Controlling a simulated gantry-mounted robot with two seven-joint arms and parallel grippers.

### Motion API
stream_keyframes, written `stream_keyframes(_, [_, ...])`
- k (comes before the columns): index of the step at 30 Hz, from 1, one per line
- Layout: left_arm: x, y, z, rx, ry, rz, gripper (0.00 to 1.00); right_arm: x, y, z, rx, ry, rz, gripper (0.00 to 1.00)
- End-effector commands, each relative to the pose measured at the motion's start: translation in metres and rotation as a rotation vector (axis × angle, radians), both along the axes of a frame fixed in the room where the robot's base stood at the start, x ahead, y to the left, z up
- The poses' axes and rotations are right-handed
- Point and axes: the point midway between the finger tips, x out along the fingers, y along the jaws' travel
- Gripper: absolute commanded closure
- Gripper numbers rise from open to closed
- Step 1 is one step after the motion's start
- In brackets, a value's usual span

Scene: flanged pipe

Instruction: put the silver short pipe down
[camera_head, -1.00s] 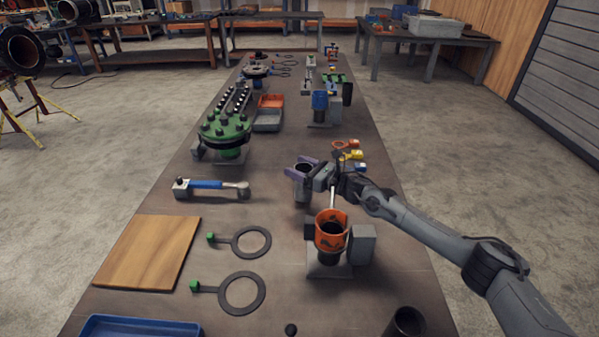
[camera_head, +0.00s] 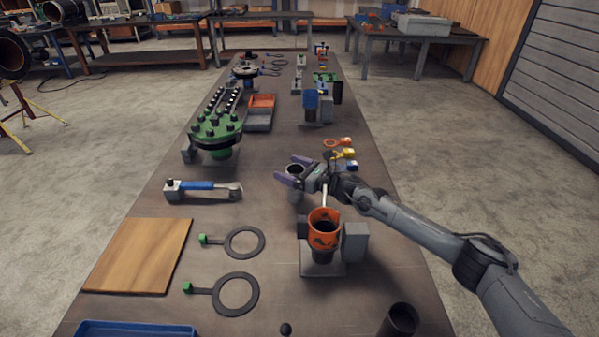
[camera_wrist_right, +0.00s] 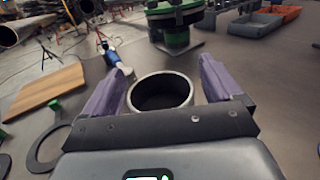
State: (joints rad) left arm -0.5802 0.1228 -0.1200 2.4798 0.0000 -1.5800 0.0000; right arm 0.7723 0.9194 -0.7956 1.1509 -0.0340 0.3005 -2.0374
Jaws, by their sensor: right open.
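The silver short pipe (camera_head: 293,194) stands upright on the table, with its round open top showing. In the right wrist view the pipe (camera_wrist_right: 161,103) appears as a grey ring with a dark hollow between the two purple fingers. My right gripper (camera_head: 294,170) is open around the pipe. In the wrist view there is a gap between the pipe and each finger of the gripper (camera_wrist_right: 160,68). My left gripper is out of view.
An orange cup (camera_head: 323,239) in a grey stand holds a brush close in front of my right arm. Yellow, orange and blue tagged pieces (camera_head: 343,154) lie behind it. A blue-handled tool (camera_head: 200,189) and a green flange (camera_head: 215,131) are left. Table between is clear.

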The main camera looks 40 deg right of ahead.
Motion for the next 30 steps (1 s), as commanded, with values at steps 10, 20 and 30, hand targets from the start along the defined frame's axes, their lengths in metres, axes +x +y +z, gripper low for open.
stream_keyframes(10, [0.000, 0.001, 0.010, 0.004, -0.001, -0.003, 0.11, -0.038, -0.015, 0.001, -0.005, 0.004, -0.001, 0.07])
stream_keyframes(20, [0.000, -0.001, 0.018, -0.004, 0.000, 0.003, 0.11, -0.089, -0.033, 0.001, -0.003, 0.003, 0.000, 0.07])
stream_keyframes(30, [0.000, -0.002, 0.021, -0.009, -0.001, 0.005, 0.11, -0.112, -0.042, 0.002, 0.000, 0.001, 0.000, 0.07])
